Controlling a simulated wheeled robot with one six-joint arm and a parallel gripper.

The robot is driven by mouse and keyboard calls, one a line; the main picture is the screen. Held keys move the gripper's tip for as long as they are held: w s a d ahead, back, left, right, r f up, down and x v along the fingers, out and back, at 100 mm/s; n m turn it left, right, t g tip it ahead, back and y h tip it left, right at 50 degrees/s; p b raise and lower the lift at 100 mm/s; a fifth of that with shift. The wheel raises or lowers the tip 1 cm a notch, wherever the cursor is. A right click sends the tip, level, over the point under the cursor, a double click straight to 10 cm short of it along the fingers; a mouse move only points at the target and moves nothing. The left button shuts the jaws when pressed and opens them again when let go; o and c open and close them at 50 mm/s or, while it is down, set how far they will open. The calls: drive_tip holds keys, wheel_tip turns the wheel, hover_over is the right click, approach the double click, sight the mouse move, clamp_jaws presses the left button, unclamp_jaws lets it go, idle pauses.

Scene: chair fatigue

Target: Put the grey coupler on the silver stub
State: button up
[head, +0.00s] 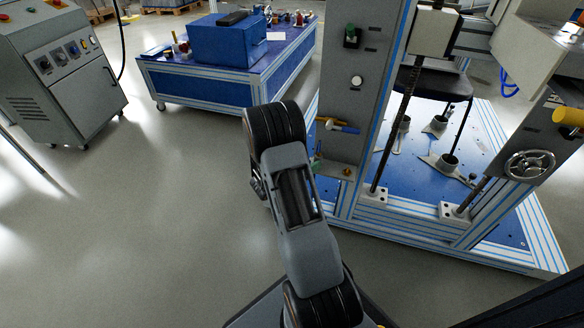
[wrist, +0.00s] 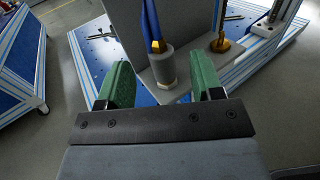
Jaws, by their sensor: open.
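A grey cylinder, which looks like the grey coupler (wrist: 162,68), stands upright in the wrist view with a pale lower end, a yellow piece at its top and blue hose above it. My gripper (wrist: 160,62) is open, its green fingers one on each side of the cylinder with gaps between. I cannot tell how far the fingers reach along it. In the head view my gripper (head: 318,162) is mostly hidden behind my arm, by the lower part of the grey machine column. A brass fitting (wrist: 220,43) stands right of the cylinder. I cannot make out the silver stub.
A blue-topped bench (head: 190,85) and a grey cabinet (head: 65,70) stand to the left. The floor at left is clear.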

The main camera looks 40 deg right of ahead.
drive_tip(key=a+p, duration=0.2)
drive_tip(key=a, duration=0.7)
drive_tip(key=shift+w+a, duration=0.15)
drive_tip(key=shift+a, duration=0.15)
drive_tip(key=s+a+r+m+g+y+p, duration=0.1)
drive_tip(key=s+a+r+m+y+p, duration=0.2)
drive_tip(key=r+p, duration=0.45)
drive_tip(key=s+a+r+m+g+y+p, duration=0.1)
drive_tip(key=s+r+m+y+p, duration=0.25)
drive_tip(key=r, duration=0.65)
drive_tip(key=s+a+r+m+g+y+p, duration=0.1)
drive_tip(key=s+a+r+m+y+p, duration=0.2)
drive_tip(key=r+p, duration=0.55)
drive_tip(key=a+r+m+t+y+p, duration=0.2)
drive_tip(key=a+r+y+p, duration=0.1)
drive_tip(key=r, duration=0.4)
drive_tip(key=s+a+r+m+t+y+p, duration=0.1)
drive_tip(key=a+r+m+t+y+p, duration=0.1)
drive_tip(key=a+r+p, duration=0.4)
drive_tip(key=a+r+m+t+y+p, duration=0.3)
drive_tip(key=a+r+m+p, duration=0.1)
drive_tip(key=r, duration=0.6)
drive_tip(key=shift+s+a+r+y+p, duration=0.25)
drive_tip(key=shift+s+a+y+p, duration=0.1)
drive_tip(key=shift+p, duration=0.5)
drive_tip(key=shift+c, duration=0.3)
